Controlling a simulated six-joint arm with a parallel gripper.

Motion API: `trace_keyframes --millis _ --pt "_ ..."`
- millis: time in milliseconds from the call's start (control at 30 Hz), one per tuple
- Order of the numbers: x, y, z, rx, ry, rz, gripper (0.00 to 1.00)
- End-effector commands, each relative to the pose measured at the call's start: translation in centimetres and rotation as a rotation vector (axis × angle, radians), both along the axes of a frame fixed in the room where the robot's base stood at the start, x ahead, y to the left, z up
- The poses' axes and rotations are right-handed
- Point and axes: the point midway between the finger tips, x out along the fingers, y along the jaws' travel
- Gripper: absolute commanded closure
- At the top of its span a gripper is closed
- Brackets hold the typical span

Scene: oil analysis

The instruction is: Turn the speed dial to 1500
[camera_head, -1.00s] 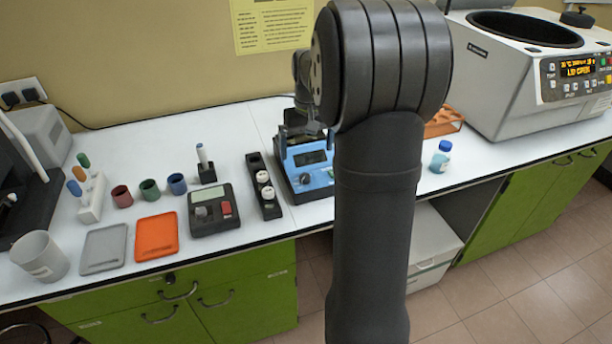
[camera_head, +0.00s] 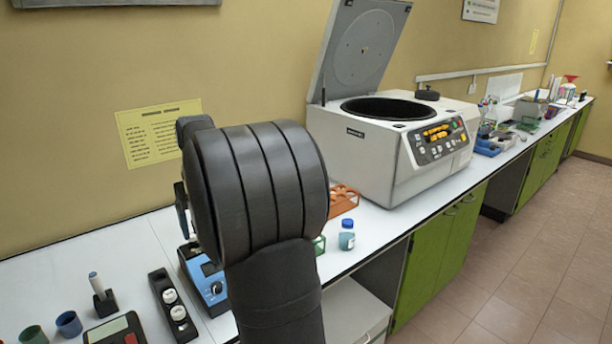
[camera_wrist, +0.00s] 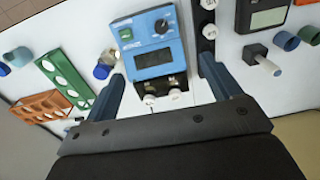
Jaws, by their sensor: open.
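A blue device (camera_head: 190,268) stands on the bench, partly hidden behind my arm in the head view. Its round dial (camera_head: 217,288) shows at the front. The wrist view shows the device (camera_wrist: 128,47) whole, with a dark screen (camera_wrist: 153,59) and the dial (camera_wrist: 162,26) beside a small light label. The dial's setting is too small to read. My gripper (camera_wrist: 160,68) is open and empty, its two blue fingers on either side of the device's screen end in the picture. The dial lies beyond the fingertips. My arm hides most of the gripper in the head view.
A black rack with white-capped vials (camera_head: 174,305) stands left of the device. An orange rack (camera_head: 343,200) and a blue-capped bottle (camera_head: 347,236) are to its right. A large centrifuge (camera_head: 400,150) with its lid up stands further right.

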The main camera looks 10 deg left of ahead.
Motion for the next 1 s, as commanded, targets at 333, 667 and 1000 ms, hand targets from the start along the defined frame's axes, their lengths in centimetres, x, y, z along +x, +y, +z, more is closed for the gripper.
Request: trace_keyframes --millis 333,667,1000 --pt "-0.1 0.2 -0.4 -0.004 -0.006 0.191 0.49" --pt "-0.4 0.7 -1.2 -0.017 -0.021 0.697 0.49" --pt "-0.4 0.7 -3.5 -0.021 -0.02 0.788 0.49"
